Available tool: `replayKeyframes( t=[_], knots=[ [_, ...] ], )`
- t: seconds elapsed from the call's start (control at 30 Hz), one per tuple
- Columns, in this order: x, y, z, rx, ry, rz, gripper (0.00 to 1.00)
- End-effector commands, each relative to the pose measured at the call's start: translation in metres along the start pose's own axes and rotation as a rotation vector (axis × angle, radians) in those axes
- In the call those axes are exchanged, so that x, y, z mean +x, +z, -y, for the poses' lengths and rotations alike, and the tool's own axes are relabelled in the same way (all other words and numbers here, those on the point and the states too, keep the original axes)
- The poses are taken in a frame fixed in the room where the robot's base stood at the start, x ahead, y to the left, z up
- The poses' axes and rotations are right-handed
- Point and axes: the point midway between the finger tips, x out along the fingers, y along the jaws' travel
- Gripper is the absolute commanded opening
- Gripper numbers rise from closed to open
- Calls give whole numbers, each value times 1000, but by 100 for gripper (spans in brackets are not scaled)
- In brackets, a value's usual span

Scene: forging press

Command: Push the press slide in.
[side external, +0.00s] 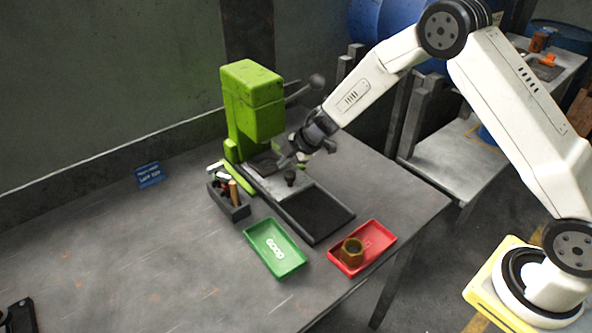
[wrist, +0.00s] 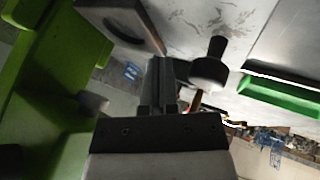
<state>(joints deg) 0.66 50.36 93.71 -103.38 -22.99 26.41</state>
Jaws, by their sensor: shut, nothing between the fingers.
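The bright green press (side external: 252,100) stands at the back of the grey table, and part of its green body fills the left of the wrist view (wrist: 30,70). The press slide (side external: 270,184) is a light metal plate at the foot of the press, with a dark upright knob (side external: 290,177) on it. The knob also shows in the wrist view (wrist: 208,68), close beside the fingers. My gripper (side external: 287,161) is shut and empty, low over the slide between the knob and the press. I cannot tell whether the fingers touch the knob.
A dark recessed frame (side external: 322,212) extends in front of the slide. A green tray (side external: 275,247) and a red tray (side external: 377,237) holding a brass part (side external: 352,252) lie nearby. The table's left is mostly clear.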

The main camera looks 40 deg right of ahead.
Motion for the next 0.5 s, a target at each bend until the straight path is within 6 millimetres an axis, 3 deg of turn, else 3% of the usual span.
replayKeyframes(
  t=[0.5],
  knots=[
    [-61,0,2,0,-4,-3,0]
  ],
)
